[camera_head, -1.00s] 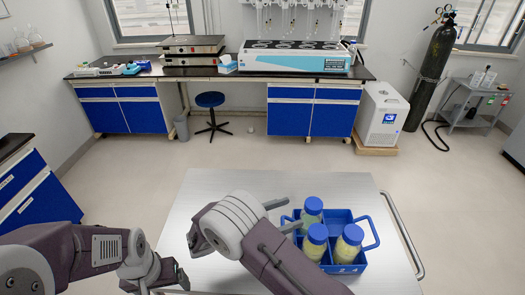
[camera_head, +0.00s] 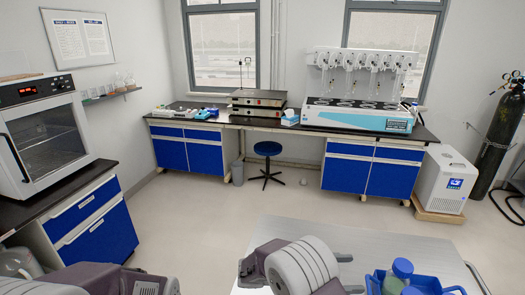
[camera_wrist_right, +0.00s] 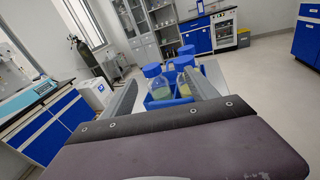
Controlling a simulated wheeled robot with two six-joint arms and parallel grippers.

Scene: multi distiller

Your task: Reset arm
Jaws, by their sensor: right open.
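My right gripper (camera_head: 349,273) is at the bottom of the head view, over the metal cart top (camera_head: 330,237), left of a blue bottle carrier (camera_head: 430,283). Its two fingers are apart and empty. In the right wrist view the gripper (camera_wrist_right: 165,85) also shows spread fingers, with blue-capped bottles (camera_wrist_right: 152,71) seen between and beyond them. One bottle (camera_head: 402,268) stands in the carrier in the head view; the lower part of the carrier is cut off. My left arm shows at the bottom left, but its gripper is out of the picture.
A bench (camera_head: 270,122) with a multi-place distiller (camera_head: 360,115) runs along the back wall. An oven (camera_head: 45,135) sits on a cabinet at left. A blue stool (camera_head: 268,149), a white chiller (camera_head: 443,180) and a gas cylinder (camera_head: 497,130) stand beyond. The floor between is clear.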

